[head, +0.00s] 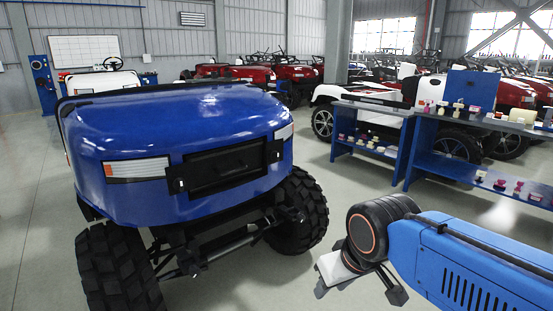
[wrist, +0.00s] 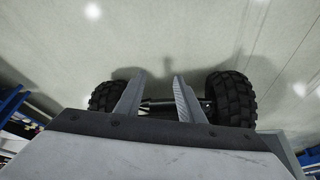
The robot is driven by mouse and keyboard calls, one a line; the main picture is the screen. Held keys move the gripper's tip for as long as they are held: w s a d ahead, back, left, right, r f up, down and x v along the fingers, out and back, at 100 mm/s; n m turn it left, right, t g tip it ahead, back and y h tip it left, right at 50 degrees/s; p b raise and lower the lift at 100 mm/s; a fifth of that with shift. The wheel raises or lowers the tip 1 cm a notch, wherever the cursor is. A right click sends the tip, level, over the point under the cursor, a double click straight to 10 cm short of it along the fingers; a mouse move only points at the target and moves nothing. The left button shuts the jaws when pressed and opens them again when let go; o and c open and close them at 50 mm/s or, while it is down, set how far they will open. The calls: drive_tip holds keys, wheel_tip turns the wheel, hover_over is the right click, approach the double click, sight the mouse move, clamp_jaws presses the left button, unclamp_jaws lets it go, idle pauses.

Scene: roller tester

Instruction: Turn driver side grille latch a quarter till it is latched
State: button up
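A blue vehicle front (head: 200,125) faces me in the head view, with a black grille panel (head: 222,172) between its headlights. A small latch (head: 178,184) with a pale mark sits at the panel's left end, and another latch (head: 277,156) at its right end. I cannot tell which is the driver side one, nor how far each is turned. In the wrist view, my gripper (wrist: 157,82) has its two grey fingers apart with nothing between them. My arm is at the lower right of the head view, well clear of the grille. No latch shows in the wrist view.
Large black tyres (head: 299,211) and a front axle (head: 235,245) lie below the grille. Blue shelves (head: 420,150) with small parts stand at the right. Red and white vehicles are parked behind. Open floor lies between the blue vehicle and the shelves.

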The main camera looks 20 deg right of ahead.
idle(0.3)
drive_tip(key=o, duration=0.4)
drive_tip(key=shift+o, duration=0.5)
drive_tip(key=shift+w, duration=0.4)
drive_tip(key=n+t+h, duration=0.2)
drive_tip(key=n+t, duration=1.1)
drive_tip(key=n, duration=0.4)
approach(277, 158)
drive_tip(key=w, duration=0.3)
drive_tip(key=w+d, duration=0.1)
drive_tip(key=w, duration=0.5)
drive_tip(key=shift+d, duration=0.15)
drive_tip(key=shift+y, duration=0.4)
drive_tip(key=c, duration=1.1)
